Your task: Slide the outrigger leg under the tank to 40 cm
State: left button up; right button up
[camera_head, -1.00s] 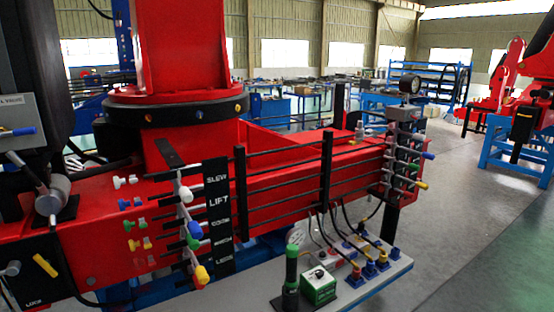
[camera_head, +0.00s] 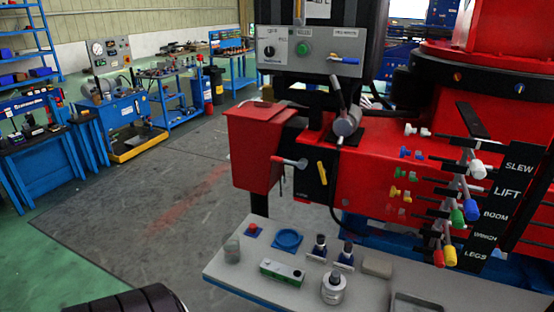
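The black tank (camera_head: 330,90) stands at the top centre, with a grey control panel (camera_head: 312,52) on its front. Below it, a red box-shaped beam end (camera_head: 258,150) juts left from the red crane frame (camera_head: 375,185); it appears to be the outrigger leg. A dark post shows beneath it. A grey-handled lever (camera_head: 290,163) and a yellow handle (camera_head: 322,172) sit on a black plate beside it. Any length scale on the leg is too small to read.
A grey-topped bench (camera_head: 225,262) with a green box (camera_head: 282,272) and small fittings stands in front. The lever bank (camera_head: 465,200), labelled SLEW to LEGS, is at right. Blue workbenches (camera_head: 55,165) line the left. The grey floor (camera_head: 140,205) left of the leg is clear.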

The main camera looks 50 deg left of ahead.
aim_at(259, 130)
jog(key=u, duration=1.55)
jog(key=j+z, duration=0.45)
jog(key=j, duration=0.15)
jog(key=j+z, duration=0.4)
jog(key=j, duration=0.7)
jog(key=k+j, duration=0.1)
jog(key=j, duration=0.4)
jog(key=k+j+z, duration=0.1)
jog(key=j, duration=0.9)
jog(key=k+j+z, duration=0.1)
jog(key=j, duration=0.4)
jog(key=k+j, duration=0.1)
jog(key=j, duration=0.4)
jog(key=k+j, duration=0.1)
jog(key=j, duration=0.35)
jog(key=k+j+z, duration=0.1)
jog(key=j, duration=0.4)
jog(key=i+l, duration=0.2)
jog(key=i, duration=0.3)
